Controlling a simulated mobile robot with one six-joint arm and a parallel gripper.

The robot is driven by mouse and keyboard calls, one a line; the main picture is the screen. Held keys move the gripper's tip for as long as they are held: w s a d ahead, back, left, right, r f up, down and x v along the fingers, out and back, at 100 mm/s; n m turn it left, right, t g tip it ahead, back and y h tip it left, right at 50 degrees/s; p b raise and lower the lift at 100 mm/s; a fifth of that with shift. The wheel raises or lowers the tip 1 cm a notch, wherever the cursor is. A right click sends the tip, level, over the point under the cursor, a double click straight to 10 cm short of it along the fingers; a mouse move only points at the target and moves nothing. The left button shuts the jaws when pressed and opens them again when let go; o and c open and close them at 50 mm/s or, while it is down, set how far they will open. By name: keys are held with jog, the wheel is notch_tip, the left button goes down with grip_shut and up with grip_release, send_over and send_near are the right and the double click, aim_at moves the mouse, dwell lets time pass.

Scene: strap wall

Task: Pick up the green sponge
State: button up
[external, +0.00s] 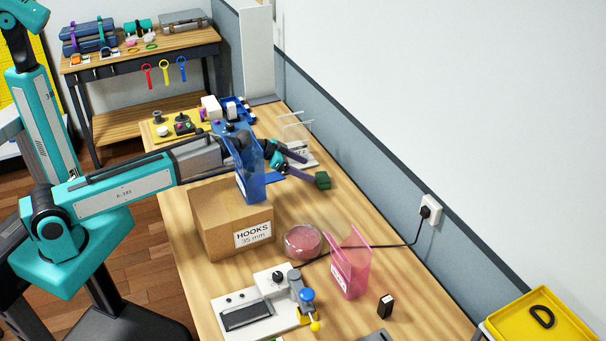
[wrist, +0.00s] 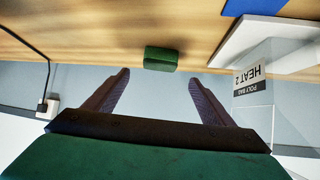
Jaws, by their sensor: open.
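The green sponge (external: 322,180) is a small dark green block on the wooden table, near the wall. My gripper (external: 309,169) is held out over the table from the left, with its fingers pointing toward the sponge. In the wrist view my gripper (wrist: 160,79) is open and empty, its two purple fingers spread apart. The sponge (wrist: 161,58) shows there just beyond the fingertips, roughly centred between them. I cannot tell the exact gap or height between them.
A clear holder labelled HEAT 2 (wrist: 254,95) stands beside the sponge. A blue bin (external: 251,182), a cardboard HOOKS box (external: 216,227), a round pink container (external: 302,241) and a pink bin (external: 349,265) stand nearby. A black cable (external: 390,245) runs to the wall outlet.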

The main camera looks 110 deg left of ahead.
aim_at(322, 177)
jog(key=shift+p+x, duration=0.5)
jog(key=shift+x, duration=1.6)
jog(key=shift+f, duration=0.1)
jog(key=shift+p+x, duration=1.1)
jog(key=shift+x, duration=1.5)
jog(key=c, duration=1.1)
